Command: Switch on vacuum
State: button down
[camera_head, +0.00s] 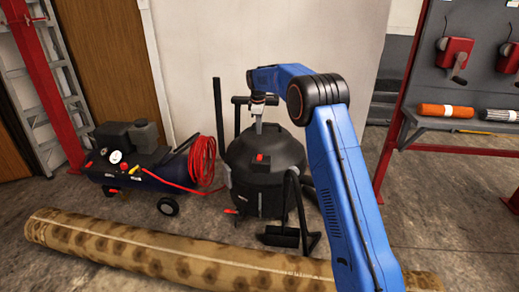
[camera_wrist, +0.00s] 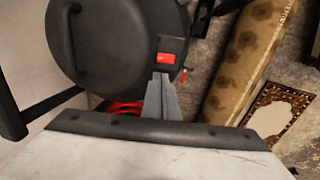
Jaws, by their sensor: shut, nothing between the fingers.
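The vacuum (camera_head: 265,178) is a black drum with a domed lid, standing on the floor; its lid (camera_wrist: 110,45) fills the upper left of the wrist view. A red rocker switch (camera_head: 260,157) sits on the lid's front, and it also shows in the wrist view (camera_wrist: 167,58). My gripper (camera_head: 258,130) points down over the lid, just behind the switch in the head view. In the wrist view my grey fingers (camera_wrist: 161,76) are together and empty, with their tips close to the switch's lower edge. I cannot tell whether they touch the lid.
A rolled rug (camera_head: 170,250) lies on the floor before the vacuum. A blue compressor (camera_head: 125,165) with a red hose (camera_head: 202,160) stands left. A floor nozzle (camera_head: 281,236) leans at the vacuum's front. A red-framed bench (camera_head: 465,126) stands right.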

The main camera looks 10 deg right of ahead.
aim_at(259, 157)
jog(key=shift+f, duration=0.15)
jog(key=f, duration=0.4)
jog(key=w+f, duration=0.1)
jog(key=f, duration=0.8)
jog(key=shift+w+d+f, duration=0.3)
jog(key=shift+w, duration=0.1)
jog(key=shift+w+f, duration=0.1)
jog(key=shift+f, duration=0.15)
jog(key=shift+s+a+r, duration=0.15)
jog(key=shift+s+a, duration=0.05)
jog(key=shift+s, duration=0.55)
